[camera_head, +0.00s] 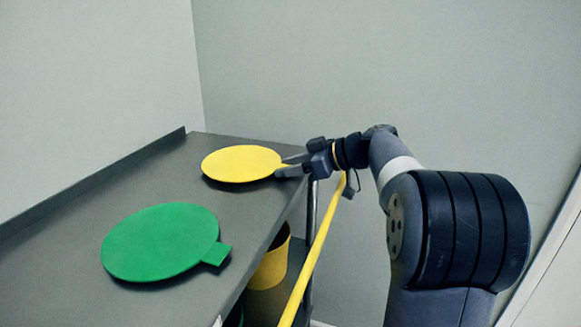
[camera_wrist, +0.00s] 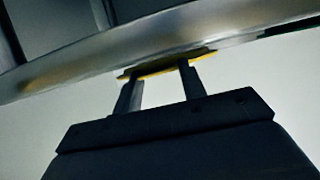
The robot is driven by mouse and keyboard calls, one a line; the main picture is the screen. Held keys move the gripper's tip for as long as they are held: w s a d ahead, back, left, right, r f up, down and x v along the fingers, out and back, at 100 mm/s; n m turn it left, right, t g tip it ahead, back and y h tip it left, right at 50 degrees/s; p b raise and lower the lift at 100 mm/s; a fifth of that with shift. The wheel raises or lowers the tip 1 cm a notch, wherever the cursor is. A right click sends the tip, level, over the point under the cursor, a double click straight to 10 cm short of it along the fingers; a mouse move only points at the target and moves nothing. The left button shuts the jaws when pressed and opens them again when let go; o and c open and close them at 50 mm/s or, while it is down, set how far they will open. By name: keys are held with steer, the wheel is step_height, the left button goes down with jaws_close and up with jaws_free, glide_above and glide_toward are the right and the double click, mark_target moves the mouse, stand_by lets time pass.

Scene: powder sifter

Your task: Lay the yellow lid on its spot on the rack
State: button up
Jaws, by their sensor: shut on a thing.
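The yellow lid (camera_head: 241,163) is a flat round disc with a small tab on its right. It is at the far end of the grey rack top (camera_head: 152,183), lying flat on it or just above it; I cannot tell which. My gripper (camera_head: 287,166) is shut on the lid's tab, reaching in from the right over the rack's edge. In the wrist view the two fingers (camera_wrist: 160,85) are at a thin yellow edge of the lid (camera_wrist: 168,64). Most of the lid is hidden there.
A green lid (camera_head: 162,242) with a square tab lies nearer on the rack top. A raised lip runs along the wall side. A yellow container (camera_head: 270,267) stands on a lower level. A yellow rail (camera_head: 316,252) runs along the rack's right side.

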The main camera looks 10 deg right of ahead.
steer(key=o, duration=1.1)
steer(key=shift+c, duration=0.2)
steer(key=shift+d, duration=0.1)
steer(key=v, duration=1)
steer(key=shift+s+d+r+b, duration=0.2)
steer(key=shift+d+b, duration=0.05)
steer(key=shift+b, duration=0.15)
steer(key=x, duration=0.3)
steer(key=p+x, duration=0.1)
steer(key=x, duration=0.3)
steer(key=p+x, duration=0.1)
steer(key=x, duration=0.2)
steer(key=shift+w+a+r, duration=0.25)
steer(key=shift+a+r, duration=0.05)
steer(key=shift+a, duration=0.1)
steer(key=shift+r+p, duration=0.5)
steer(key=shift+p, duration=0.2)
steer(key=shift+d, duration=0.1)
